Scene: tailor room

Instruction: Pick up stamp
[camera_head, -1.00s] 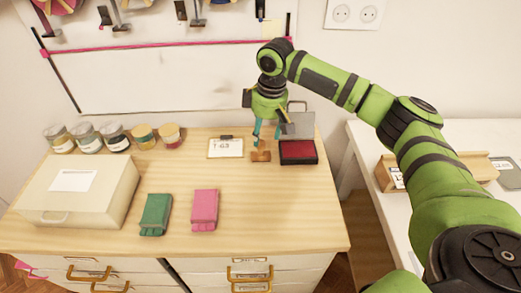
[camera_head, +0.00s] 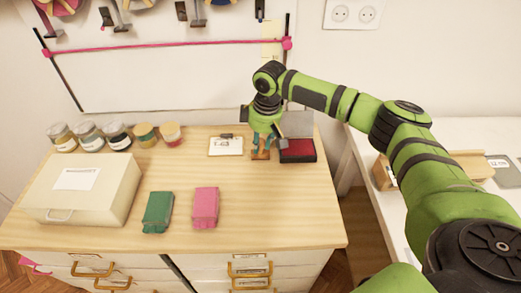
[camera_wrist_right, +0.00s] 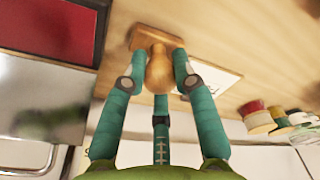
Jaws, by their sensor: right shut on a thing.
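The stamp (camera_head: 260,155) is a small brown wooden piece with a rectangular base, on the wooden cabinet top. In the right wrist view the stamp (camera_wrist_right: 158,70) shows its rounded handle between my fingers and its flat base beyond. My right gripper (camera_head: 264,146) is above the stamp, its teal fingers down around the handle. In the right wrist view the right gripper (camera_wrist_right: 157,82) is shut on the handle. The base appears to be at the cabinet top; I cannot tell if there is a gap. My left gripper is not in view.
An open ink pad (camera_head: 297,151) with a red pad and raised lid stands close right of the stamp. A small white card (camera_head: 226,146) lies to its left. Green (camera_head: 157,211) and pink (camera_head: 205,206) packets, a cream box (camera_head: 115,180) and several jars (camera_head: 118,137) stand further left.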

